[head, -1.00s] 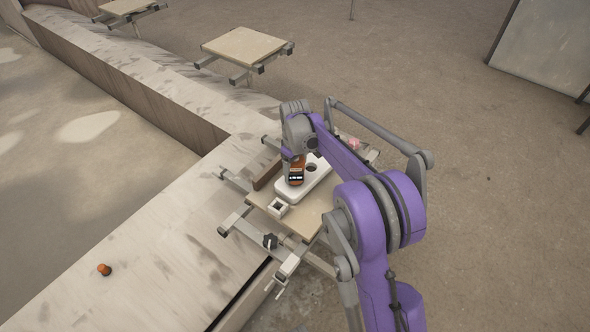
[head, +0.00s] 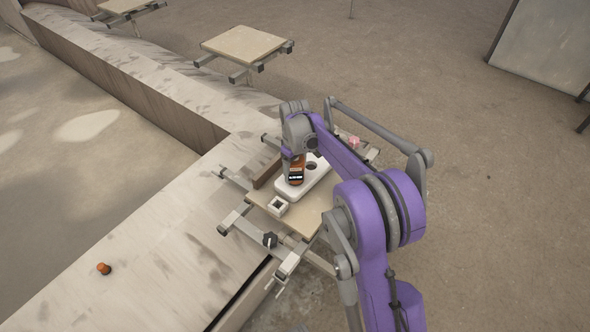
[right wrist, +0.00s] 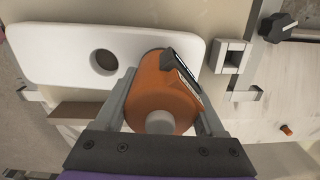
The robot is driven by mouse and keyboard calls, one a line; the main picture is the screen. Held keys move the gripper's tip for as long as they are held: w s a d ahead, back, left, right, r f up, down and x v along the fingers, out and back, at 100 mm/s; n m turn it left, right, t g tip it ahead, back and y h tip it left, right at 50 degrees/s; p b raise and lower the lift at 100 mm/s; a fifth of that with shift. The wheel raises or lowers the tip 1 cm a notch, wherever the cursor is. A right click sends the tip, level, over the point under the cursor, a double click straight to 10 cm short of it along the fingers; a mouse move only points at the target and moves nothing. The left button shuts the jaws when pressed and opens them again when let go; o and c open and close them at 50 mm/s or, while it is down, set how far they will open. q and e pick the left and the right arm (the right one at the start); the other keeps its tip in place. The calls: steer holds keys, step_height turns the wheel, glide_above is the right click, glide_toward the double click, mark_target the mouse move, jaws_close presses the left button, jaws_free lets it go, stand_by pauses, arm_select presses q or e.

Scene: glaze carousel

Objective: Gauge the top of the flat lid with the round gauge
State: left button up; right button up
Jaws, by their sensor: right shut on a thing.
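The round gauge is an orange barrel with a dark display (head: 296,176); in the right wrist view its barrel (right wrist: 156,92) has a grey round end. My right gripper (head: 293,159) is shut around it, one finger on each side. The gauge stands at one end of a white rounded slab (head: 318,176) that has an open round hole beside it. A dark edge shows around its far end in the wrist view; I cannot tell if it sits in a hole. I cannot make out the flat lid for certain; a small pink thing (head: 354,142) shows beyond my arm. My left gripper is not in view.
The slab lies on a beige board (head: 257,194) on a metal frame. A small white square holder (head: 278,207) and a black knob (head: 270,240) are near it. An orange peg-like thing (head: 103,268) stands on the ledge at left. Another board (head: 245,45) is farther back.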

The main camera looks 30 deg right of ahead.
steer(key=o, duration=1.4)
steer(key=shift+r, duration=0.1)
